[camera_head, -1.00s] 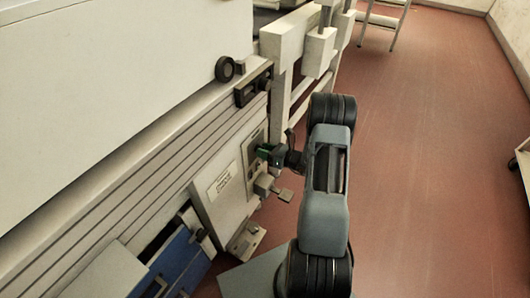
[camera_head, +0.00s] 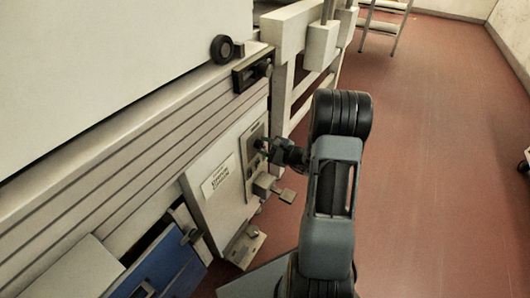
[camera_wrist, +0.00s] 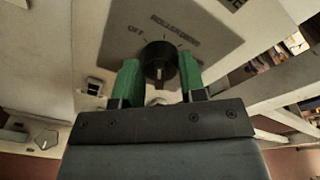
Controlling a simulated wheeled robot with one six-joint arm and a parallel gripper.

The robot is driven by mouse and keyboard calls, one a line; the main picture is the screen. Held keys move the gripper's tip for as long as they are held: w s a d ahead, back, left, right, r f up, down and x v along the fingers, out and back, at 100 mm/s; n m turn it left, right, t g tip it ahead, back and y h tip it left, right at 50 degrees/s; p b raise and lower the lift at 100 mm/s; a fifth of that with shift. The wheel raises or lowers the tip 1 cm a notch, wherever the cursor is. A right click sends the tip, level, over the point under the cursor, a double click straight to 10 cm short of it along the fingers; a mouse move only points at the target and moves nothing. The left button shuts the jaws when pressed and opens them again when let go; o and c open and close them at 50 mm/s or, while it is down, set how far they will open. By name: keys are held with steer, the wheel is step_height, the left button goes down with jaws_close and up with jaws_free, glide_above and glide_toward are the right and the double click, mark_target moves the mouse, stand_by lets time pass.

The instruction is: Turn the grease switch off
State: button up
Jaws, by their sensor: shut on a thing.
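A black rotary knob (camera_wrist: 158,62) sits on a grey plate (camera_wrist: 205,25) in the wrist view. "OFF" is printed to the knob's left, and text beginning "ROLLER" is above it. The rest of the lettering is unclear, and I cannot tell where the knob points. My gripper (camera_wrist: 160,77) has its two green fingers on either side of the knob, shut on it. In the head view my gripper (camera_head: 265,147) is up against the switch plate (camera_head: 249,160) on the cream control box (camera_head: 215,205), and the knob is hidden there.
Below the plate, a small block with a lever (camera_head: 283,193) juts from the box. A blue panel (camera_head: 155,272) stands out at the lower left. A black round handle (camera_head: 222,48) and white frame (camera_head: 290,35) are above.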

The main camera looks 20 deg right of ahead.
steer(key=shift+f+n+t+h+b, duration=0.1)
steer(key=shift+n+t+h+b, duration=0.15)
steer(key=shift+n+b, duration=1.55)
steer(key=shift+f+n+t+h+b, duration=0.15)
steer(key=shift+n+t+b, duration=0.1)
steer(key=shift+n+b, duration=1.5)
steer(key=shift+r+b, duration=0.15)
steer(key=shift+b, duration=0.2)
steer(key=o, duration=0.9)
steer(key=shift+o, duration=0.2)
steer(key=shift+s, duration=0.1)
steer(key=p+v, duration=0.4)
steer(key=v, duration=0.9)
steer(key=shift+s+d, duration=0.2)
steer(key=shift+s, duration=0.1)
steer(key=shift+r, duration=0.1)
